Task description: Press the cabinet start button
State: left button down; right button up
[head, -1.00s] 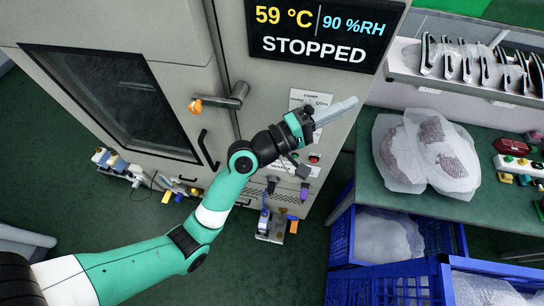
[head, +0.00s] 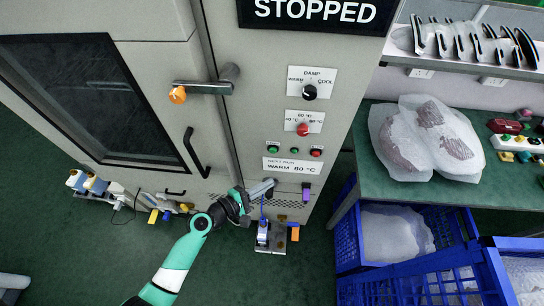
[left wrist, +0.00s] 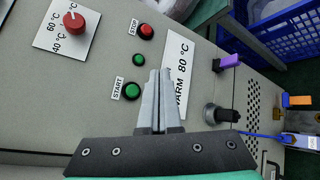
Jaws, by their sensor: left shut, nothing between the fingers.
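The grey cabinet (head: 345,95) has a panel with a green start button (head: 272,149), a small green lamp or button (head: 294,151) and a red stop button (head: 316,153) in a row. In the left wrist view the green button labelled START (left wrist: 132,91) is just left of my fingertips, with the red STOP button (left wrist: 146,31) above. My left gripper (head: 270,186) is shut and empty, below the button row in the head view. Its fingers (left wrist: 160,75) appear over the WARM 80 °C label and cover part of it. The display (head: 315,12) reads STOPPED. My right gripper is not in view.
A black knob (head: 310,92) and a red knob (head: 303,129) sit above the buttons. A door handle (head: 215,85) juts out at left. Purple (head: 306,192) and orange (head: 294,233) parts are near the gripper. A green table (head: 485,205) and blue crates (head: 345,240) stand right.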

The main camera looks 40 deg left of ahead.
aim_at(273, 150)
pick_arm(q)
jog(key=shift+a+f, duration=0.2)
jog(key=shift+a, duration=0.1)
jog(key=w+a+b, duration=0.3)
jog(key=w+a, duration=0.2)
jog(key=w, duration=0.1)
jog(key=shift+w+a, duration=0.25)
jog(key=shift+w, duration=0.15)
jog(key=shift+w+b, duration=0.1)
jog(key=shift+b, duration=0.25)
dwell(1.7)
jog(key=shift+w+a, duration=0.2)
jog(key=shift+a, duration=0.05)
